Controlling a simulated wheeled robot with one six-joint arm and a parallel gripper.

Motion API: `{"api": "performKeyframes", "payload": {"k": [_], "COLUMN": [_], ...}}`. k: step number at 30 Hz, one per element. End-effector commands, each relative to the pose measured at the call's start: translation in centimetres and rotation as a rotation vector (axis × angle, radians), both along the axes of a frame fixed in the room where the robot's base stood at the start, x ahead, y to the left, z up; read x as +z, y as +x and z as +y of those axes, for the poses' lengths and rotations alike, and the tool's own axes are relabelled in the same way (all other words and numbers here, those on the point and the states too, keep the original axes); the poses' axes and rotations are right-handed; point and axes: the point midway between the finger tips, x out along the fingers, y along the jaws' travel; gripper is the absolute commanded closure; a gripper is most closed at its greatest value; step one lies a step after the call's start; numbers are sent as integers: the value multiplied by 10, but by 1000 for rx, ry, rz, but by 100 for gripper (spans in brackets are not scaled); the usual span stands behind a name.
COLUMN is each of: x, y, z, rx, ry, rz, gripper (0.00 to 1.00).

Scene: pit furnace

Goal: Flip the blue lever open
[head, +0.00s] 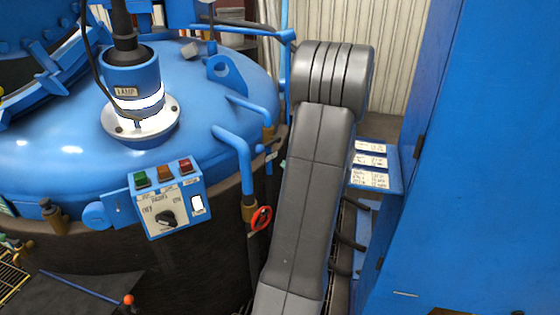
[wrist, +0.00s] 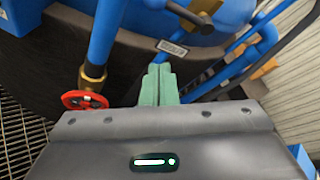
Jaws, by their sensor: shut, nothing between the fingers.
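My gripper (wrist: 158,72) shows in the wrist view as two green fingers pressed together with nothing between them. They point toward blue pipes and a white label (wrist: 172,48) on the furnace side. In the head view my own grey arm hides nearly all of the gripper. I cannot tell for certain which part is the blue lever. Small blue fittings also sit by the pipes beside my arm, partly hidden.
The blue furnace lid (head: 60,150) fills the left of the head view. A control box (head: 170,205) and a red handwheel (head: 260,219) sit on its front; the handwheel also shows in the wrist view (wrist: 85,100). A tall blue cabinet (head: 480,160) closes off the right.

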Motion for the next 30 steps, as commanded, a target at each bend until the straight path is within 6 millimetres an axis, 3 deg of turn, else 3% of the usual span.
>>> {"api": "performKeyframes", "payload": {"k": [14, 15, 19, 30], "x": [-28, -15, -2, 4], "y": [73, 68, 61, 57], "z": [47, 50, 57, 62], "rx": [3, 2, 1, -1], "ry": [0, 0, 0, -1], "rz": [3, 0, 1, 1], "gripper": [100, 100, 100, 100]}}
